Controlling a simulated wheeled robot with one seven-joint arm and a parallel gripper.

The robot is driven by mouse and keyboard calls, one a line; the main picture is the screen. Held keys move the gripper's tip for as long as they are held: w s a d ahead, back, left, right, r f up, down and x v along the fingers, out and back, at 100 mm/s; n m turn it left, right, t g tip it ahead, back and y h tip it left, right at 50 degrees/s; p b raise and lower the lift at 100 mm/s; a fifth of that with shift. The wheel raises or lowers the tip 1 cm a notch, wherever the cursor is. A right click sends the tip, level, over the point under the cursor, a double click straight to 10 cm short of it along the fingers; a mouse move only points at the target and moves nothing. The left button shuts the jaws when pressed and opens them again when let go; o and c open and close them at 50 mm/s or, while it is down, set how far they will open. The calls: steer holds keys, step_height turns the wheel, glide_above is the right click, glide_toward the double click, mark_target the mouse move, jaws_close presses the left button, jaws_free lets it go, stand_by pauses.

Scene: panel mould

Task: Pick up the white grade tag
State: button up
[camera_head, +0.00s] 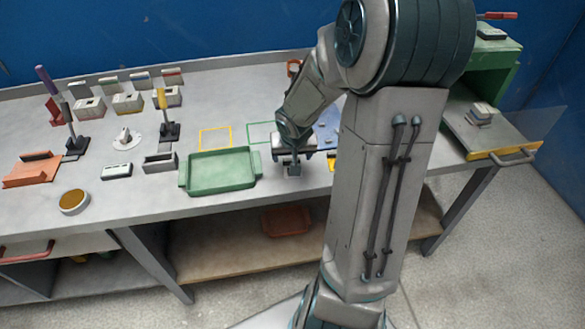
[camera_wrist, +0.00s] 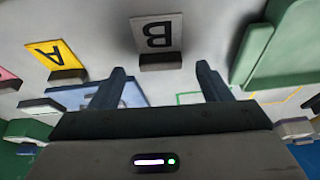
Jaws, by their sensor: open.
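The white grade tag (camera_wrist: 157,34) lies flat on the bench in the wrist view, with an upside-down dark letter B and a grey block (camera_wrist: 160,62) along its near edge. My gripper (camera_wrist: 161,76) is open and empty. Its two fingers stand apart to either side of the block's line, and the tag shows in the gap beyond them. In the head view my gripper (camera_head: 294,168) is low over the bench, just right of the green tray (camera_head: 220,170). I cannot make out the white tag there; my gripper and arm cover that area.
A yellow tag (camera_wrist: 52,55) marked A lies left of the white tag in the wrist view. The green tray's wall (camera_wrist: 252,55) stands close on the right. A blue board (camera_head: 328,128) and a green outline (camera_head: 262,132) lie behind my gripper.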

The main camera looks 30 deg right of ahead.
steer(key=shift+x, duration=1)
steer(key=shift+c, duration=0.3)
steer(key=c, duration=1)
steer(key=shift+r, duration=0.1)
